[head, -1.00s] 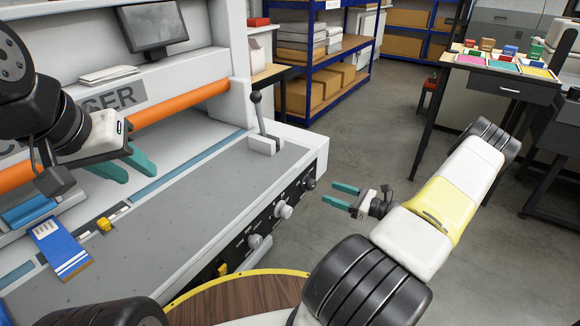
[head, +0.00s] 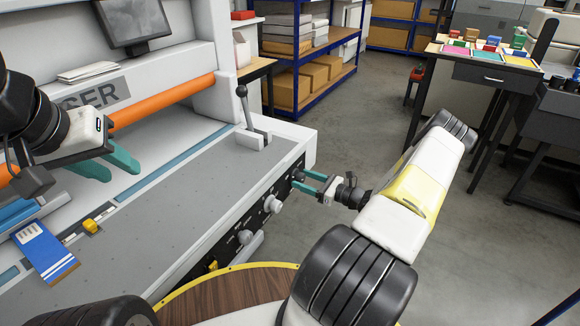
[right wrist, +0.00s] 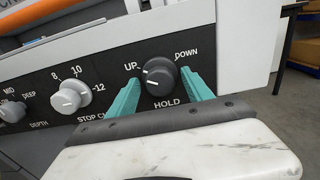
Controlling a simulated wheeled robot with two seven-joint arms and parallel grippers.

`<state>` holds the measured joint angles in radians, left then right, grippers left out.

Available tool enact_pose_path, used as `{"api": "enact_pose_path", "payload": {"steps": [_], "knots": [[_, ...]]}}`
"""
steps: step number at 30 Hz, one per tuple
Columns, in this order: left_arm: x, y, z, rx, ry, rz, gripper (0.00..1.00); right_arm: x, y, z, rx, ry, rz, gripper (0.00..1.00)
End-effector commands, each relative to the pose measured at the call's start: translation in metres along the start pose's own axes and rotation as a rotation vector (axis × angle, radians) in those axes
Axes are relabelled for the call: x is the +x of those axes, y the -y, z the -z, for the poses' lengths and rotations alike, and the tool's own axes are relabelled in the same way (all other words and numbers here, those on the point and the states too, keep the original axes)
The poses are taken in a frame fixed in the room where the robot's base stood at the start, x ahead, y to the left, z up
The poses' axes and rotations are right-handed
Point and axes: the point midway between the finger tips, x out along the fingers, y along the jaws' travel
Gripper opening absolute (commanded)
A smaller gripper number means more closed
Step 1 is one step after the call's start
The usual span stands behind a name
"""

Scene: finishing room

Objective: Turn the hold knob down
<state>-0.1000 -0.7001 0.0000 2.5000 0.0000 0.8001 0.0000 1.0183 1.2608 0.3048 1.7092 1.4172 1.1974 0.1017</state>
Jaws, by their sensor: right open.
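The hold knob (right wrist: 158,77) is a round black knob on the dark front panel of the machine, with UP printed at its upper left, DOWN at its upper right and HOLD below. A white mark on it points to the left, toward the UP side. My right gripper (right wrist: 161,90) is open, one teal finger on each side of the knob; contact cannot be told. In the head view the right gripper (head: 308,183) is at the far end of the panel, and the knob is small and partly hidden there. My left gripper (head: 118,165) appears open above the machine bed, empty.
The stop knob (right wrist: 70,96) and the depth knob (right wrist: 12,109) sit left of the hold knob. A lever (head: 246,108) stands on the grey machine bed (head: 190,190). A blue card (head: 45,250) lies at the left.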

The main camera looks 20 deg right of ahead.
Motion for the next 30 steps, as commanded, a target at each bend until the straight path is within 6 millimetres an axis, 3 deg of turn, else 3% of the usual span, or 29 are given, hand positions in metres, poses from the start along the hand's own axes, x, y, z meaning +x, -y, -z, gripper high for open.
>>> {"api": "enact_pose_path", "payload": {"steps": [1,9,10,20,30], "knots": [[0.0000,0.0000,0.0000,0.000,0.000,0.000,0.36,-0.0001,0.0000,0.0000,0.000,0.000,0.000,0.55],[0.0000,0.0000,0.0000,0.000,0.000,0.000,0.36,-0.0003,0.0000,-0.0001,0.000,0.000,0.000,0.02],[0.0000,0.0000,0.0000,0.000,0.000,0.000,0.36,-0.0003,0.0000,0.0000,0.000,0.000,0.000,0.00],[0.0000,0.0000,0.0000,0.000,0.000,0.000,0.36,-0.0005,0.0000,0.0000,0.049,0.000,0.000,0.00],[0.0000,0.0000,0.0000,0.000,0.000,0.000,0.36,-0.0006,0.0001,0.0000,0.288,0.000,0.000,0.00]]}}
